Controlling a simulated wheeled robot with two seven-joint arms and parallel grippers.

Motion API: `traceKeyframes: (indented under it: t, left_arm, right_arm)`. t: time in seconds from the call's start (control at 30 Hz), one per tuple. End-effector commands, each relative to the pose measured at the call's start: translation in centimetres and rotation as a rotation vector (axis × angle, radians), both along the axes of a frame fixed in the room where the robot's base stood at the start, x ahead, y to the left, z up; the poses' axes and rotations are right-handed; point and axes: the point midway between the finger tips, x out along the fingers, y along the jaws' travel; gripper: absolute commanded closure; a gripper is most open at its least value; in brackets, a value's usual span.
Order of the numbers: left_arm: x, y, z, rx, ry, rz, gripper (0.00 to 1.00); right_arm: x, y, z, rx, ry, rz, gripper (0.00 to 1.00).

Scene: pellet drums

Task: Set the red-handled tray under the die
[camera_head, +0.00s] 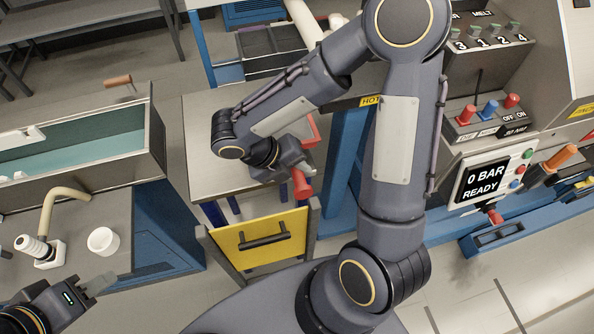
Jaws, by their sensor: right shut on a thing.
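My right gripper (293,172) is over the small table and shut on the red handle (302,186) of the tray. A red edge (313,131) shows just behind the gripper; I cannot tell whether it belongs to the tray. The tray body is mostly hidden by my gripper and wrist. I cannot pick out the die; my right arm covers much of the machine near the yellow HOT label (370,100). My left gripper (100,285) is at the lower left, near the sink counter, apart from the tray. Its finger gap is not clear.
A water trough (80,150), a tap (40,248) and a white cup (103,240) are at left. A control panel (487,178) reading "0 BAR READY" stands at right.

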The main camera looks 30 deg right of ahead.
Motion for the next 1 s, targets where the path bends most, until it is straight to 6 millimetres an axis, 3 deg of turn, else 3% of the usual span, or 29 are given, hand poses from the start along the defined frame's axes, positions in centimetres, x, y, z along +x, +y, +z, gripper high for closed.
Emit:
traceKeyframes:
  t: [0.27, 0.5, 0.77, 0.8, 0.97, 1.0]
  left_arm:
    - [0.0, 0.0, 0.2, 0.0, 0.0, 0.0, 0.64]
    - [0.0, 0.0, 0.2, 0.0, 0.0, 0.0, 0.64]
    - [0.0, 0.0, 0.2, 0.0, 0.0, 0.0, 0.64]
    - [0.0, 0.0, 0.2, 0.0, 0.0, 0.0, 0.64]
    - [0.0, 0.0, 0.2, 0.0, 0.0, 0.0, 0.64]
    - [0.0, 0.0, 0.2, 0.0, 0.0, 0.0, 0.64]
  right_arm:
    - [1.6, -1.0, -2.2, 0.0, -0.003, -0.002, 1.0]
    - [2.1, -1.4, -5.4, 0.0, -0.001, 0.0, 1.0]
    - [2.1, -1.4, -6.0, 0.0, -0.003, -0.002, 1.0]
    - [2.0, -1.4, -6.0, 0.001, 0.0, -0.001, 0.75]
    - [2.0, -1.4, -6.0, 0.001, -0.001, -0.002, 0.54]
    - [2.0, -1.4, -6.0, 0.001, -0.001, -0.002, 0.54]
